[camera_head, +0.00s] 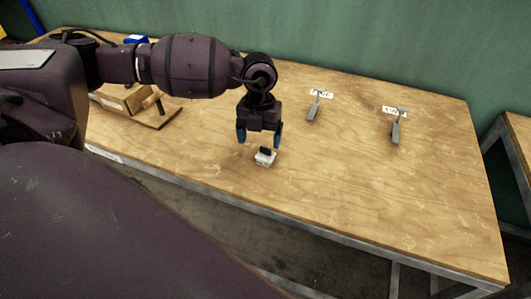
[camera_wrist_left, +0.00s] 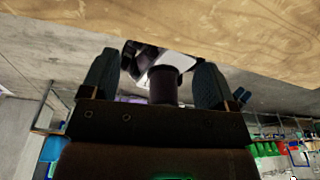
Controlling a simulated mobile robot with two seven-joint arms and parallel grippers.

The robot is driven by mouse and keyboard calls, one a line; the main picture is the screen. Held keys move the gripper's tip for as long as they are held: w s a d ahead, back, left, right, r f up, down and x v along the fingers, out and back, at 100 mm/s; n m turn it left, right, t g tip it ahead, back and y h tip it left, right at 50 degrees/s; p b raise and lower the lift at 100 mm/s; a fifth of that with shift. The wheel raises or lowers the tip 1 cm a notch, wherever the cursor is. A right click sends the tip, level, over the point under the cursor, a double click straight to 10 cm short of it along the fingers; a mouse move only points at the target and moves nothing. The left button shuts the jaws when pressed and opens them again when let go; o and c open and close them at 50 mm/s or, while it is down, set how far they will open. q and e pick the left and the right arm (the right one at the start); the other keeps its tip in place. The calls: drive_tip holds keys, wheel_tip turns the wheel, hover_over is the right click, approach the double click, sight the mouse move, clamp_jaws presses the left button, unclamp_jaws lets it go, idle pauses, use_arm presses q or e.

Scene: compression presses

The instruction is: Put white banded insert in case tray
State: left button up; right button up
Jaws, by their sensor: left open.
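The small white insert with a dark top part (camera_head: 265,158) sits on the wooden table near its front edge. My left gripper (camera_head: 259,138) points down just above and behind it, with its blue-grey fingers spread apart. A brown box-like tray (camera_head: 125,98), perhaps the case tray, is at the table's left, partly hidden by my left arm. My right gripper is out of view.
Two grey lever-like tools (camera_head: 314,107) (camera_head: 395,129) with white labels stand at the back right of the table. A blue item (camera_head: 136,39) is at the back left. The table's (camera_head: 350,200) front right is clear. A green wall (camera_head: 380,45) stands behind.

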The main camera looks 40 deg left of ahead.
sight(266, 148)
use_arm(q)
drive_tip(key=w+m+t, duration=0.1)
drive_tip(key=w, duration=0.1)
drive_tip(key=w+a+m+t+y, duration=0.1)
drive_tip(key=w+t, duration=0.1)
drive_tip(key=shift+r+m, duration=0.1)
drive_tip(key=shift+m, duration=0.2)
drive_tip(key=f, duration=0.5)
drive_tip(key=shift+w+f, duration=0.3)
drive_tip(key=shift+f, duration=0.05)
drive_tip(key=shift+a+f, duration=0.15)
drive_tip(key=shift+f, duration=2.4)
